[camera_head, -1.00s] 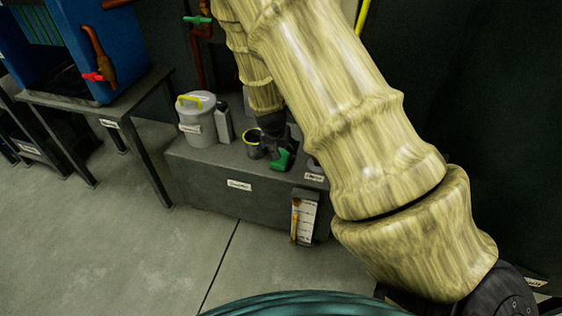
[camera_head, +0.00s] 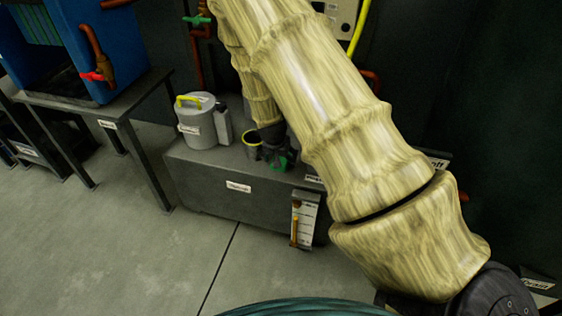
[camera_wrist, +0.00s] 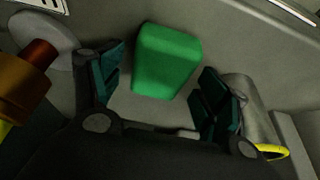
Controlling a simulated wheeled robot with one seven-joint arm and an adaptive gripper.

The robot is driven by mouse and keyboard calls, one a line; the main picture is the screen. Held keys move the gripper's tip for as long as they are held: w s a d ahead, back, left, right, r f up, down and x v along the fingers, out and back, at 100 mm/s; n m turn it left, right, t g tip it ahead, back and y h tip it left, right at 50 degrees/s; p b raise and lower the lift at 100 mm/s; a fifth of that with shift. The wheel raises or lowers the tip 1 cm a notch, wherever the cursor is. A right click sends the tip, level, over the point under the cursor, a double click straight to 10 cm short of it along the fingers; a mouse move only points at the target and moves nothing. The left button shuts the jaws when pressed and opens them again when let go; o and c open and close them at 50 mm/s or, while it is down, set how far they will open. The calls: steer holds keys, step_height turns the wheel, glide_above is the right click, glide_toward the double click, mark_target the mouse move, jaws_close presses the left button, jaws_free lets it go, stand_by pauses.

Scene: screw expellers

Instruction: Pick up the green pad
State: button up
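The green pad (camera_wrist: 167,61) is a bright green block with rounded edges in the wrist view. It lies between and just beyond the two teal-padded fingers of my gripper (camera_wrist: 160,92), with a gap on each side. My gripper is open and no contact with the pad shows. In the head view the green pad (camera_head: 279,164) is a small patch on the grey bench, mostly hidden by my gripper (camera_head: 275,150), which is directly over it.
The grey bench (camera_head: 205,175) also holds a grey canister (camera_head: 197,120) with a yellow handle and a dark cup (camera_head: 252,145) with a yellow rim, close to my gripper. An orange-brown cylinder (camera_wrist: 25,75) is at the wrist view's left. A blue machine (camera_head: 85,45) stands at the left.

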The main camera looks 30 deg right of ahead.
steer(key=c, duration=0.7)
steer(key=shift+c, duration=0.2)
steer(key=shift+r, duration=0.65)
step_height(320, 180, up, 3)
steer(key=shift+f+p, duration=0.15)
steer(key=shift+p, duration=0.6)
steer(key=s+a+p, duration=0.1)
steer(key=s+a, duration=0.3)
steer(key=s, duration=0.2)
steer(key=s+a+r+p, duration=0.1)
steer(key=s+a, duration=0.3)
steer(key=s, duration=0.3)
steer(key=shift+s+a, duration=0.2)
steer(key=shift+s, duration=0.1)
